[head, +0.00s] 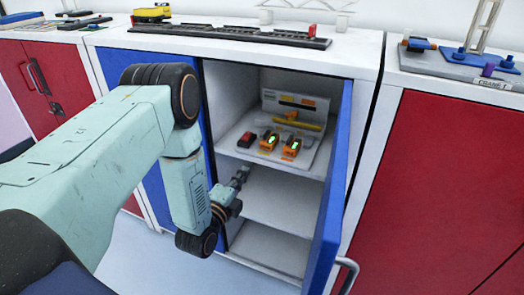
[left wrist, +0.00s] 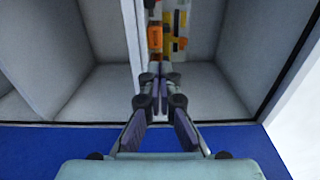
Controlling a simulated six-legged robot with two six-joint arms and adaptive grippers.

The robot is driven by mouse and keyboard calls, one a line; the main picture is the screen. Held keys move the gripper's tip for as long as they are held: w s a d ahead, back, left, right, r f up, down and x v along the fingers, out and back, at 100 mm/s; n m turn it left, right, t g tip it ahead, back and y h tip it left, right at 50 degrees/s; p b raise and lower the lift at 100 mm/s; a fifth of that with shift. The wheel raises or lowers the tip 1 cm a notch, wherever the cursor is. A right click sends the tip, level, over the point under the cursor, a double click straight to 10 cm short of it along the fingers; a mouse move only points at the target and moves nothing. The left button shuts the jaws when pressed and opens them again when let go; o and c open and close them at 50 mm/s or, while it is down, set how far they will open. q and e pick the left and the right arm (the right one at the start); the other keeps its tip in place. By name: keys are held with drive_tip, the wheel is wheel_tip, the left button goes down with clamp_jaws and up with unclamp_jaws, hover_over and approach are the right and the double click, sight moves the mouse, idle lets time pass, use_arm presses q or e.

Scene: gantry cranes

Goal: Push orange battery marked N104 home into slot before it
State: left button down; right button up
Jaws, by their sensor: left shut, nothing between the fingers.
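Two orange batteries with green lit tops, a left one (head: 268,142) and a right one (head: 291,149), sit on a pale charging dock (head: 318,112) on the upper shelf of an open cabinet. Their markings are too small to read, so I cannot tell which is N104. My left gripper (head: 243,171) is shut and empty at the shelf's front edge, below and in front of the batteries. In the left wrist view the shut fingertips (left wrist: 159,68) point toward an orange battery (left wrist: 155,38), with a gap between them. My right gripper is out of view.
A dark red block (head: 246,139) sits left of the batteries. The blue door (head: 332,190) stands open on the right. The shelf edge (left wrist: 133,45) runs close beside the fingers. The lower compartments (head: 270,245) are empty.

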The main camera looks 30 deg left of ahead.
sight(265, 145)
use_arm(q)
drive_tip(key=w+b, duration=0.1)
drive_tip(key=w, duration=0.3)
drive_tip(key=w+b, duration=0.1)
drive_tip(key=w, duration=0.3)
drive_tip(key=w+b, duration=0.1)
drive_tip(key=w, duration=0.3)
drive_tip(key=shift+w+a+f, duration=0.1)
drive_tip(key=shift+a, duration=0.3)
drive_tip(key=shift+w, duration=0.1)
drive_tip(key=shift+w+b, duration=0.95)
drive_tip(key=shift+w, duration=0.7)
drive_tip(key=shift+a, duration=0.1)
